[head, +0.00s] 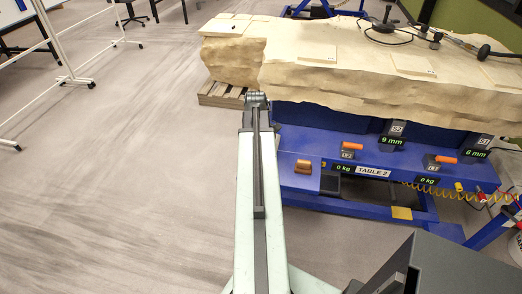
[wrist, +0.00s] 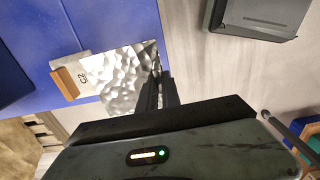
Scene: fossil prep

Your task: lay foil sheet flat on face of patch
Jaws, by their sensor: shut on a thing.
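In the wrist view, my gripper (wrist: 157,85) is shut on the right edge of a crinkled silver foil sheet (wrist: 122,75). The sheet spreads left from the fingers, above or against the edge of the blue bench; I cannot tell whether it touches. In the head view my arm hides the gripper and the foil. I cannot tell which is the task's patch.
The cream block (head: 350,88) stands on a blue table (head: 385,160) with displays and orange-handled tools. A coppery piece (head: 303,166) sits on the front shelf. A black hose tool (head: 387,27) lies on the block.

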